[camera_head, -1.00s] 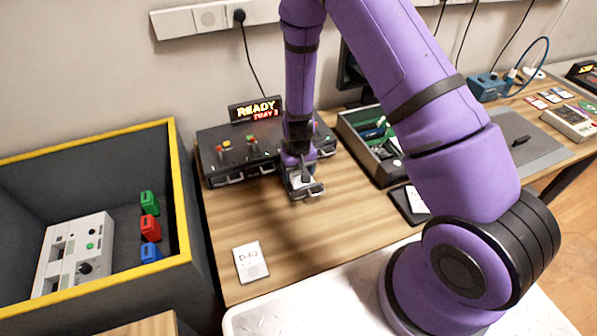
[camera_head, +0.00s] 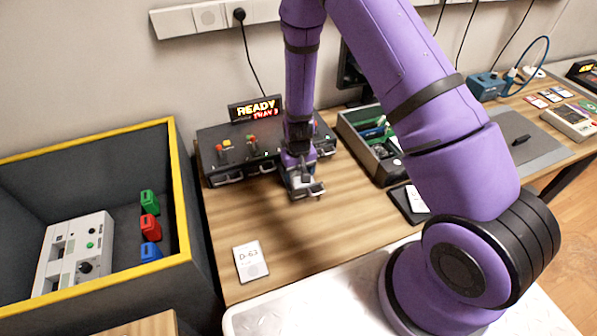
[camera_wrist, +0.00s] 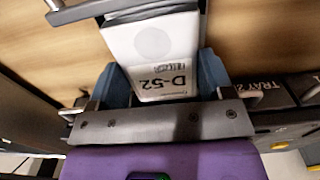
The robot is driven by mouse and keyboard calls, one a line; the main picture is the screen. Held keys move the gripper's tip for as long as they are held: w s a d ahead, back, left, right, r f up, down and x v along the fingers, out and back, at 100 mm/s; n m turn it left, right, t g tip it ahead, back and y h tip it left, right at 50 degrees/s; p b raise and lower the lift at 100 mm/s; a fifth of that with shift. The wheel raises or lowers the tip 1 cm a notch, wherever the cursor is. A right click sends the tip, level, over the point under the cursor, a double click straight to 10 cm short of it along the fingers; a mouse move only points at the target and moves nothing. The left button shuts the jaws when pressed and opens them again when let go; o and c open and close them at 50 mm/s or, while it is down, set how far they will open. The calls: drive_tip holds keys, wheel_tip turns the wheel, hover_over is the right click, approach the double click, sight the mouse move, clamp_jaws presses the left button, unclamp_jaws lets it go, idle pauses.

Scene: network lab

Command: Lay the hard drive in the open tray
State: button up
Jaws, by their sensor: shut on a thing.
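The hard drive (camera_wrist: 155,55) is a white slab labelled D-52, lying between the two blue fingers of my gripper (camera_wrist: 163,82) in the wrist view. My gripper is shut on it. The open tray (camera_wrist: 95,14) shows its front wall and handle beyond the drive's far end. In the head view the open tray (camera_head: 311,191) sticks out from the front of the dark drive unit (camera_head: 236,170), and my gripper (camera_head: 300,178) is right over it. The drive appears at or inside the tray, but I cannot tell whether it touches the floor.
A similar white piece labelled D-63 (camera_head: 250,262) lies on the bench in front. A READY sign (camera_head: 255,109) stands behind the unit. A yellow-rimmed bin (camera_head: 180,200) is at left, and a grey box of parts (camera_head: 360,150) at right. Bare wood lies between.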

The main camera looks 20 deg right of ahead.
drive_tip(key=shift+f, duration=0.4)
idle(0.4)
drive_tip(key=o, duration=1)
drive_tip(key=shift+o, duration=0.2)
drive_tip(key=shift+r, duration=4)
